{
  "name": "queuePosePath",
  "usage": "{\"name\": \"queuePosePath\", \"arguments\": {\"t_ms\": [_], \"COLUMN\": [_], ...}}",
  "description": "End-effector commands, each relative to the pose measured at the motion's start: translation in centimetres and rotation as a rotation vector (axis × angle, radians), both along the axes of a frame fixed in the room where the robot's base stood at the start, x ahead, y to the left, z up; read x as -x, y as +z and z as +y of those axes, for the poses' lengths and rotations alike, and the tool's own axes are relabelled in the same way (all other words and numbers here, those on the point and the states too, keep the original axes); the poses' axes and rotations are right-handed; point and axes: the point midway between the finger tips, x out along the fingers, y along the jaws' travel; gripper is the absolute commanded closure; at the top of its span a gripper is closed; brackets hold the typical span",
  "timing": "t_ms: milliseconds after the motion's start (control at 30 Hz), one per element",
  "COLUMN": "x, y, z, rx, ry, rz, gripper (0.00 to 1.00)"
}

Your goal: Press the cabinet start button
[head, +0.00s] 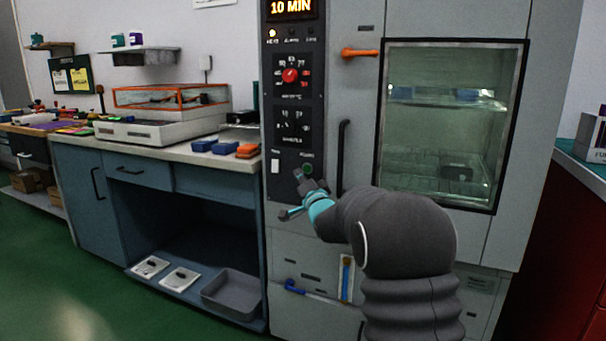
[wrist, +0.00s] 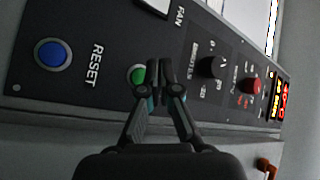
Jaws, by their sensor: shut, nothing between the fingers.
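The cabinet's start button is a round green button (wrist: 138,75) on the dark control panel (head: 291,100). In the wrist view my gripper (wrist: 160,70) is shut and empty, with its fingertips overlapping the right edge of the green button. I cannot tell whether they touch it. In the head view the green button (head: 308,169) shows just above my gripper (head: 303,175) at the lower part of the panel. A label near the button is too small to read there.
A blue button (wrist: 52,54) marked RESET sits left of the green one in the wrist view. A red knob (head: 290,75), black knob (wrist: 211,66) and white FAN switch (head: 275,162) share the panel. A cabinet door handle (head: 343,157) stands right of it.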

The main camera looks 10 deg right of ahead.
Motion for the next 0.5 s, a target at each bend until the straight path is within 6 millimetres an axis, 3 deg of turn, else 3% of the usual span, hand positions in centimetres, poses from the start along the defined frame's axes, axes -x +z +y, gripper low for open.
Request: {"name": "queuePosePath", "arguments": {"t_ms": [300,500], "x": [2.2,2.6], "y": [-0.3,-0.1], "z": [1.6,1.9], "rx": [-0.001,0.000], "ry": [0.000,-0.001], "rz": [0.000,0.001], "gripper": [1.00,1.00]}}
